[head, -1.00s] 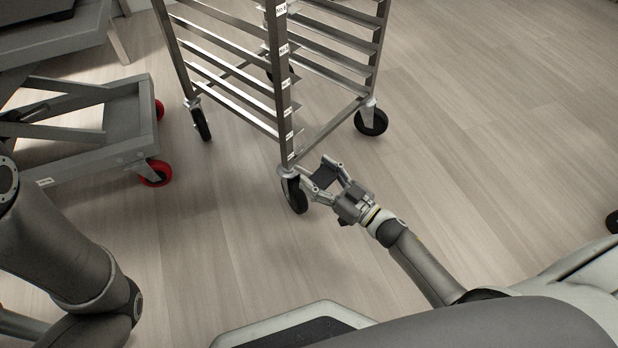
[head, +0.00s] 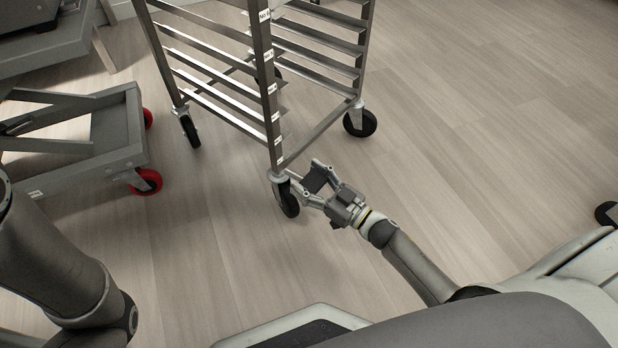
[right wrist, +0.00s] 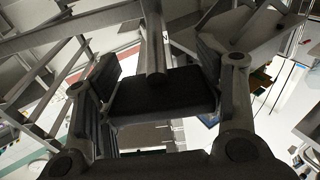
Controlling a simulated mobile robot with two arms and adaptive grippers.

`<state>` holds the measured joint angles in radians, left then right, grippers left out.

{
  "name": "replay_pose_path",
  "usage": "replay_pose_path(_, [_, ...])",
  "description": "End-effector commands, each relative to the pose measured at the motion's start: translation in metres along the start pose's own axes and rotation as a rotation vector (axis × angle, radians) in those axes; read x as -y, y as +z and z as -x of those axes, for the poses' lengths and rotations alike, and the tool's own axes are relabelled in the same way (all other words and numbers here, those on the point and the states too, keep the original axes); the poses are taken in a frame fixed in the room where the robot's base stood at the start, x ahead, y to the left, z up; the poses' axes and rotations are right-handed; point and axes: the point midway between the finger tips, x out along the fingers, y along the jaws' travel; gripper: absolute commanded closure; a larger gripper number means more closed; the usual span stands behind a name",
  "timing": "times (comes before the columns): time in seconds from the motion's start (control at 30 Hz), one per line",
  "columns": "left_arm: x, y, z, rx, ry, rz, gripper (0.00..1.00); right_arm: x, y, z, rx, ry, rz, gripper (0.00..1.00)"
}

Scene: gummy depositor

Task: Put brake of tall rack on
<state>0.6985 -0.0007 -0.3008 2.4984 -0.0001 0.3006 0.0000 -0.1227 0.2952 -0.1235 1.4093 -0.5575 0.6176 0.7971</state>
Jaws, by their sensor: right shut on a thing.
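The tall rack (head: 263,75) is a metal frame with several shelf rails, standing on black caster wheels in the head view. Its front caster (head: 288,197) is nearest to me, under the front corner post. My right gripper (head: 305,177) is low beside this caster, on its right side. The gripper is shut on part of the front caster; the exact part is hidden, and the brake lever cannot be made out. My left gripper is out of view.
A grey cart (head: 118,135) with red wheels stands left of the rack, with a floor gap between. A dark wheel (head: 606,214) shows at the right edge. The wooden floor right of the rack (head: 480,130) is clear.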

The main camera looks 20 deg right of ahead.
Motion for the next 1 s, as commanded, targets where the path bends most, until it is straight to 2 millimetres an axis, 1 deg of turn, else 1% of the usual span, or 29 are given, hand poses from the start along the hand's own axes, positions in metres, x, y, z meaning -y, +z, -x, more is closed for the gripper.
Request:
replay_pose_path(0.03, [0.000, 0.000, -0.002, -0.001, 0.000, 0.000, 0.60, 0.001, 0.012, 0.006, 0.028, 0.004, -0.001, 0.81])
replay_pose_path(0.2, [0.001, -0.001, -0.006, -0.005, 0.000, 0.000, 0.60, 0.001, 0.016, 0.008, 0.029, 0.003, -0.002, 0.81])
replay_pose_path(0.33, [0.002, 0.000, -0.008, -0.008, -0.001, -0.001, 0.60, 0.002, 0.024, 0.010, 0.029, 0.002, -0.002, 0.81])
replay_pose_path(0.5, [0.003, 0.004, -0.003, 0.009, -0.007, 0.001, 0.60, 0.001, 0.028, 0.010, 0.027, 0.003, -0.002, 0.81])
replay_pose_path(0.73, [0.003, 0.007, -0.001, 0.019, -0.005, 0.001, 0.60, 0.002, 0.028, 0.010, 0.026, 0.003, -0.003, 0.81])
replay_pose_path(0.77, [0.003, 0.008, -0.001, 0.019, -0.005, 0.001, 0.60, 0.002, 0.028, 0.010, 0.026, 0.003, -0.003, 0.37])
replay_pose_path(0.93, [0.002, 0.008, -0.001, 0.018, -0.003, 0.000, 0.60, 0.001, 0.026, 0.009, 0.019, 0.003, -0.003, 0.16])
replay_pose_path(1.0, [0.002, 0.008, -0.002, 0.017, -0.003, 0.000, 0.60, 0.001, 0.025, 0.008, 0.017, 0.003, -0.003, 0.16])
